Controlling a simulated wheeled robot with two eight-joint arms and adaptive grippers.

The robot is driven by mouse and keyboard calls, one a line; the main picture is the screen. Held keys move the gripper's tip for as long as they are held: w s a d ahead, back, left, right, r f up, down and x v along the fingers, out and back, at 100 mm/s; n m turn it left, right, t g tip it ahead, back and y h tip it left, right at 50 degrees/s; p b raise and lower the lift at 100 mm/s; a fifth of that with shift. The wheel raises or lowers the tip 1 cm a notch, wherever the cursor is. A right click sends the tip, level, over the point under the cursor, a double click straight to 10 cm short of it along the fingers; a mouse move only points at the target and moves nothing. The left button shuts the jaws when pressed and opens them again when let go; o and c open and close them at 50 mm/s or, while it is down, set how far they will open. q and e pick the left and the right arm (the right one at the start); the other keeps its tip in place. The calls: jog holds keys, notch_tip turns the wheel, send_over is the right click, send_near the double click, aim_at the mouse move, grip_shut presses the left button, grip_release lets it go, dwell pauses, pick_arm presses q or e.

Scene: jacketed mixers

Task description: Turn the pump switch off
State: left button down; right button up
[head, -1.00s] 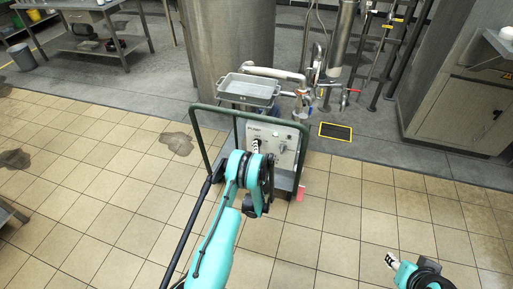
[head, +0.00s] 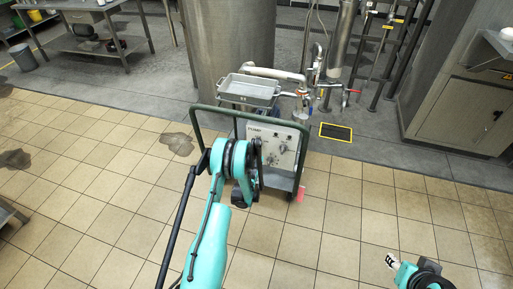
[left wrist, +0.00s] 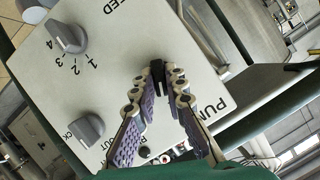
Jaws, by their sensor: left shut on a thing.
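The pump panel (head: 285,142) is the pale front of a wheeled cart. It fills much of the left wrist view (left wrist: 100,25), rotated, with the word PUMP at right. A small black switch (left wrist: 157,72) stands out from it there. My left gripper (left wrist: 157,88) has its fingers drawn together on this switch. In the head view my left arm hides the switch and most of the gripper. Whether the switch is on or off cannot be told. My right gripper (head: 391,261) is apart from the cart at the lower right, too small to read.
A grey speed dial (left wrist: 67,37) and another grey knob (left wrist: 86,127) are on the same panel. The cart's green tube frame (head: 200,135) surrounds it, with a metal tray (head: 247,99) on top. Pipes and a large tank (head: 228,50) stand behind. The tiled floor in front is mostly clear.

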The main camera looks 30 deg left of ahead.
pick_arm(q)
jog(key=n+h, duration=0.2)
jog(key=n, duration=0.1)
jog(key=shift+a, duration=0.15)
dwell(0.5)
jog(key=c, duration=1.6)
grip_release()
jog(key=shift+f, duration=0.1)
jog(key=shift+o, duration=0.2)
jog(key=shift+r, duration=0.2)
notch_tip(320, 180, up, 10)
jog(key=shift+f, duration=0.15)
